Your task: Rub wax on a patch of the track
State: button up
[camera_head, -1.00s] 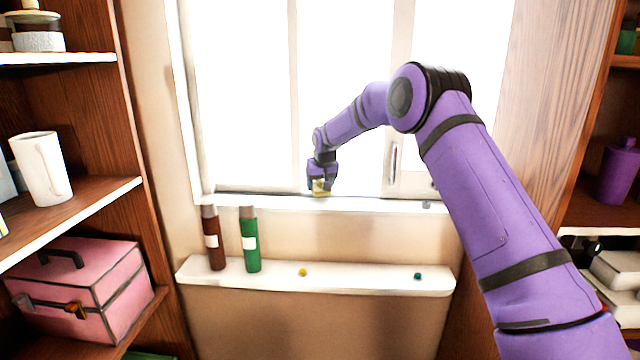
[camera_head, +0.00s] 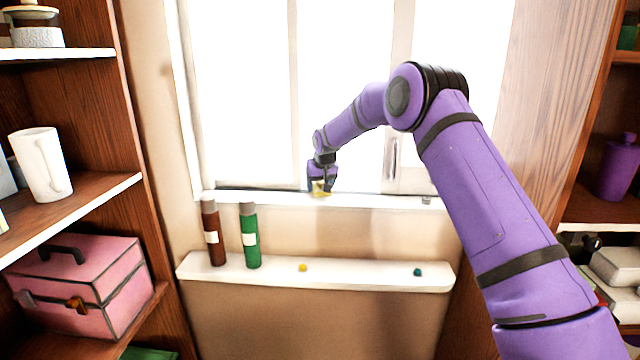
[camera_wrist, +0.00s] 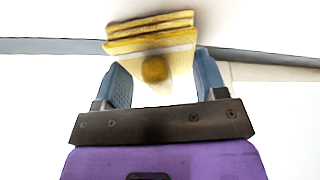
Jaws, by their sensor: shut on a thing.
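My gripper (camera_head: 320,184) is at the window sill, low in front of the window panes. It is shut on a yellow wax block (camera_head: 320,190). In the wrist view the wax block (camera_wrist: 152,55) sits between the two blue-grey fingers of my gripper (camera_wrist: 160,82); it is pale yellow with darker ridged layers at its far end and a round brownish spot on its near face. The track (camera_head: 260,190) is a dark line along the base of the window. It also shows in the wrist view (camera_wrist: 60,46) as a grey strip behind the block. I cannot tell whether the block touches it.
A white ledge (camera_head: 350,279) below the sill holds a brown bottle (camera_head: 213,240), a green bottle (camera_head: 249,240), a small yellow knob (camera_head: 303,268) and a small teal knob (camera_head: 418,272). Wooden shelves stand on both sides; a pink box (camera_head: 85,285) is at left.

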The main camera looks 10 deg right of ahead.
aim_at(339, 192)
jog(key=shift+d+f, duration=0.1)
jog(key=shift+s+d, duration=0.25)
jog(key=shift+d, duration=0.6)
jog(key=shift+s+d, duration=0.3)
jog(key=shift+d, duration=0.5)
jog(key=shift+s+d, duration=0.25)
jog(key=shift+d, duration=0.6)
jog(key=shift+s+d+f, duration=0.1)
jog(key=shift+s+d, duration=0.25)
jog(key=shift+d, duration=0.65)
jog(key=shift+s+d+r, duration=0.1)
jog(key=shift+s+d, duration=0.2)
jog(key=shift+d, duration=0.7)
jog(key=shift+s+d+f, duration=0.1)
jog(key=shift+s+d, duration=0.25)
jog(key=shift+d, duration=0.65)
